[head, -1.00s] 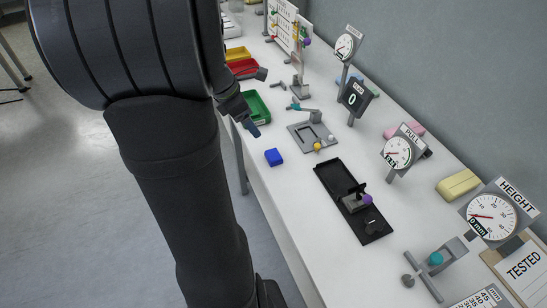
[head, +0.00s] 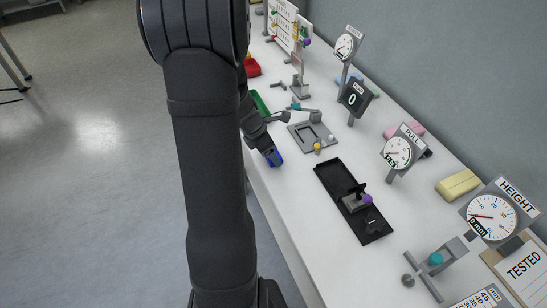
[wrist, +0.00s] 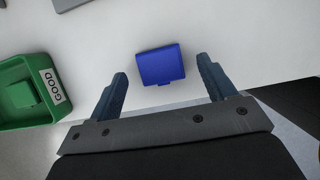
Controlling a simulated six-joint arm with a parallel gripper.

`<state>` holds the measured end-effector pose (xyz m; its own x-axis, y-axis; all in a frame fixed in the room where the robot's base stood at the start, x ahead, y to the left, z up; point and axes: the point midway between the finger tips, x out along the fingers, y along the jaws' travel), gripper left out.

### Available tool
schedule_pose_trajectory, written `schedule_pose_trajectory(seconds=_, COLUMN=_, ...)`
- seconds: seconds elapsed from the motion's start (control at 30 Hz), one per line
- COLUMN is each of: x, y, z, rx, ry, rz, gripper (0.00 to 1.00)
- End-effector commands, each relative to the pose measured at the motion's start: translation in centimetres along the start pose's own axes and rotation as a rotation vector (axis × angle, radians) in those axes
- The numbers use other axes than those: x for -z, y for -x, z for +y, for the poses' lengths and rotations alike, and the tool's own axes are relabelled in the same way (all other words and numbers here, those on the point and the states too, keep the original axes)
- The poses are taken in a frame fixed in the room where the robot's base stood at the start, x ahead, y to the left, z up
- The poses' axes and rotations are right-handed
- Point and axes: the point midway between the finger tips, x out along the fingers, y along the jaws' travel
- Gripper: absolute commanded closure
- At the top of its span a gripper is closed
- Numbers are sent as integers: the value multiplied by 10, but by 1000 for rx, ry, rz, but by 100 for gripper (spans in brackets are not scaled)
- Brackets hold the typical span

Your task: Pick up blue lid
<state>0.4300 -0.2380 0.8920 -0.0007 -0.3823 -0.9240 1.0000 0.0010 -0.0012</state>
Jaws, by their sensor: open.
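The blue lid (wrist: 161,66) is a small blue block-like piece lying on the white table near its front edge. In the wrist view it sits between and just beyond the two open fingers of my gripper (wrist: 163,84), with a gap on each side. In the head view my gripper (head: 272,156) is over the lid and mostly covers it, so only a bit of blue shows there. The gripper is open and holds nothing.
A green bin (wrist: 27,92) marked GOOD stands left of my gripper in the wrist view. A grey fixture plate (head: 313,136) and a black tray (head: 333,176) lie right of the lid in the head view. The table's front edge is close.

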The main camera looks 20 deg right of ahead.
Motion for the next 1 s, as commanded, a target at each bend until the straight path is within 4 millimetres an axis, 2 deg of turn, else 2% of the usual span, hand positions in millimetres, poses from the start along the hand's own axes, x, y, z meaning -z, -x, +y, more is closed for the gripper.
schedule_pose_trajectory(seconds=0.13, x=0, y=-13, z=0, rx=1, ry=-2, rz=1, gripper=24)
schedule_pose_trajectory(seconds=0.37, x=0, y=-14, z=0, rx=-1, ry=-1, rz=1, gripper=24)
schedule_pose_trajectory(seconds=0.4, x=0, y=-14, z=0, rx=-1, ry=-1, rz=1, gripper=26)
schedule_pose_trajectory(seconds=0.63, x=0, y=-14, z=0, rx=-1, ry=-1, rz=1, gripper=71)
schedule_pose_trajectory(seconds=1.0, x=-1, y=-11, z=1, rx=-1, ry=-1, rz=0, gripper=71)
